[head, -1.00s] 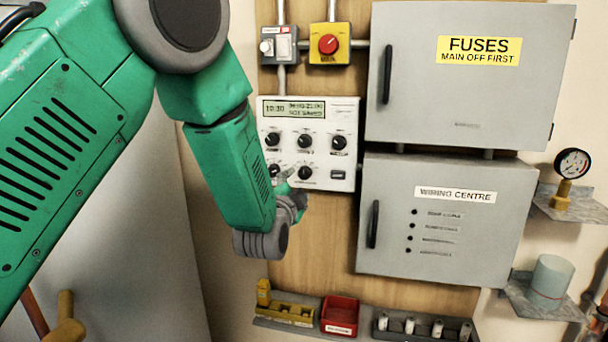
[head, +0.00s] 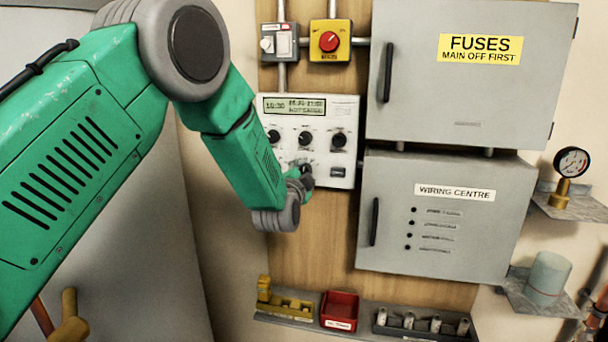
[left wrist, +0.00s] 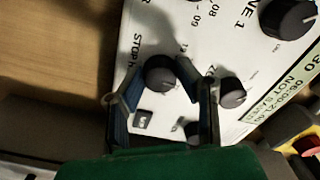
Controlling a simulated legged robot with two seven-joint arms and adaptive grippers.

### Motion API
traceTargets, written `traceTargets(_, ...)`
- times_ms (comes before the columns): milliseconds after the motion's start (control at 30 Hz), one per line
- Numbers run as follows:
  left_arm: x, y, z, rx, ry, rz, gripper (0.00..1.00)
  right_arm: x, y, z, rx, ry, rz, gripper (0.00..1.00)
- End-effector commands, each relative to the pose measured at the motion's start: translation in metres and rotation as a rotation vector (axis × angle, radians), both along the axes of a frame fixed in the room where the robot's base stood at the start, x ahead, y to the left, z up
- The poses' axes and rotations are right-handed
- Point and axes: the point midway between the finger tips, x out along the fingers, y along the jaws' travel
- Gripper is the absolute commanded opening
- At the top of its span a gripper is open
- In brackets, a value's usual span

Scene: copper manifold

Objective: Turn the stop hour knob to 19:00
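The white control panel (head: 350,110) has several black knobs and a small display (head: 295,106). In the left wrist view the display (left wrist: 300,85) reads "NOT SAVED"; its digits are not surely legible. The stop hour knob (left wrist: 160,72), labelled "STOP H…", is the lower middle knob (head: 306,169) in the head view. My left gripper (left wrist: 160,66) has its two fingers apart, one on each side of this knob; contact is not clear. In the head view the gripper (head: 301,179) is at the panel's lower row and hides part of it. The knob's pointer setting is not readable. My right gripper is out of view.
Another knob (left wrist: 232,92) sits close beside one finger, and a small button (left wrist: 143,120) is near the other. Grey boxes (head: 455,80) and (head: 445,235) stand right of the panel. A red bin (head: 340,310) is on the shelf below. Bare wood lies under the panel.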

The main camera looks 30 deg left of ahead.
Motion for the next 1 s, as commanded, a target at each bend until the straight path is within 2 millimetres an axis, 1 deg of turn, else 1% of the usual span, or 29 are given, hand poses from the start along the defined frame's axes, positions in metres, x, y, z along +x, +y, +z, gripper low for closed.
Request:
traceTargets(267, 0.000, -0.001, -0.003, -0.024, -0.001, -0.002, 0.00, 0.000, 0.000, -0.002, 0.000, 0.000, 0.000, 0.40)
traceTargets(467, -0.001, -0.001, -0.004, -0.111, -0.019, -0.002, 0.00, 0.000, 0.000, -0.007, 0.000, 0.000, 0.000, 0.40)
traceTargets(667, -0.001, -0.001, -0.005, -0.265, -0.055, -0.002, 0.00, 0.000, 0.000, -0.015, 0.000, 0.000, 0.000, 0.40)
traceTargets(1000, -0.001, -0.001, -0.006, -0.580, -0.129, -0.001, 0.00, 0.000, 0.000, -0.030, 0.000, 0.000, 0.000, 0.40)
